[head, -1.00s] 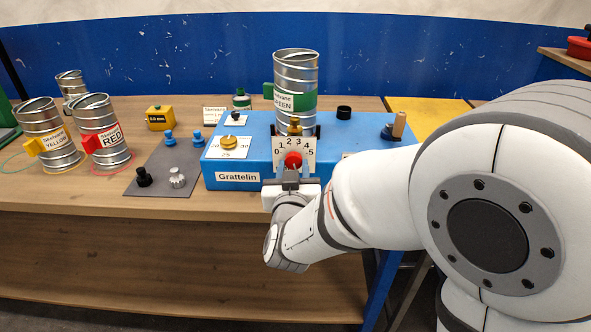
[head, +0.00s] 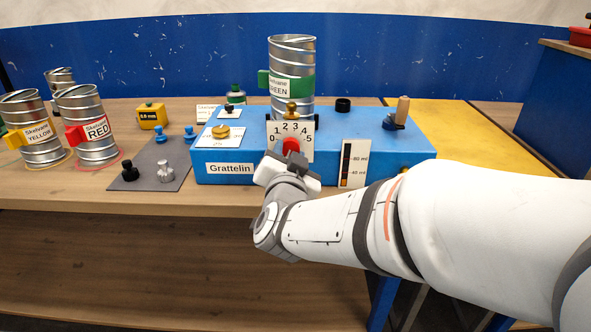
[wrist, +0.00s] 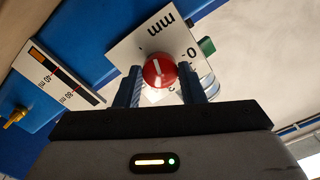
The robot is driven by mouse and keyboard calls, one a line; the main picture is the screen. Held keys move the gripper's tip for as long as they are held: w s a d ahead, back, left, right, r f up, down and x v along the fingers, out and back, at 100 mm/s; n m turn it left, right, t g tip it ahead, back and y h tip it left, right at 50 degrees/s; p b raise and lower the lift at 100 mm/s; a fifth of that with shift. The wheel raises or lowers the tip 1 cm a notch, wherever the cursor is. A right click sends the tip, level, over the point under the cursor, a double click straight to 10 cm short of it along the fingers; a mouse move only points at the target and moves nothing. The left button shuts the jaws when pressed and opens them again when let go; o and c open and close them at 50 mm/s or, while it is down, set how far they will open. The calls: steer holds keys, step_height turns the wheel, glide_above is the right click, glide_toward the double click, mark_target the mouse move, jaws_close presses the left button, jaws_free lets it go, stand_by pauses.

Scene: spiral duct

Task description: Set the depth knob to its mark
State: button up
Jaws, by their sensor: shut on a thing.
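The red depth knob (head: 291,145) sits at the middle of a white dial plate (head: 305,152) numbered 0 to 5, on the front of the blue Grattelin box. My gripper (head: 289,153) is shut on the knob from the front, its body tilted in the head view. In the wrist view the red knob (wrist: 158,70) lies between the two fingertips (wrist: 160,80). A short white line shows on its face, slanting toward the upper left there. The wrist view is turned, with "mm" at the top and 0 at the right. I cannot read which number the line marks.
On the blue box (head: 225,178) stand a green-marked duct can (head: 292,95), a brass dial (head: 221,132) and a wooden-handled crank (head: 401,112). A scale strip (head: 354,164) is right of the plate. Yellow (head: 38,128) and red (head: 95,130) cans stand left.

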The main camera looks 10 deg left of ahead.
steer(key=m+b, duration=0.6)
steer(key=b, duration=0.1)
steer(key=shift+f+m, duration=0.2)
steer(key=shift+m, duration=0.1)
steer(key=m+b, duration=0.3)
steer(key=shift+m, duration=0.3)
steer(key=m+b, duration=0.3)
steer(key=shift+r+m, duration=0.1)
steer(key=shift+m, duration=0.2)
steer(key=m+b, duration=0.4)
steer(key=shift+r+m+b, duration=0.2)
steer(key=shift+m+b, duration=1.35)
steer(key=shift+m, duration=0.95)
steer(key=o, duration=1)
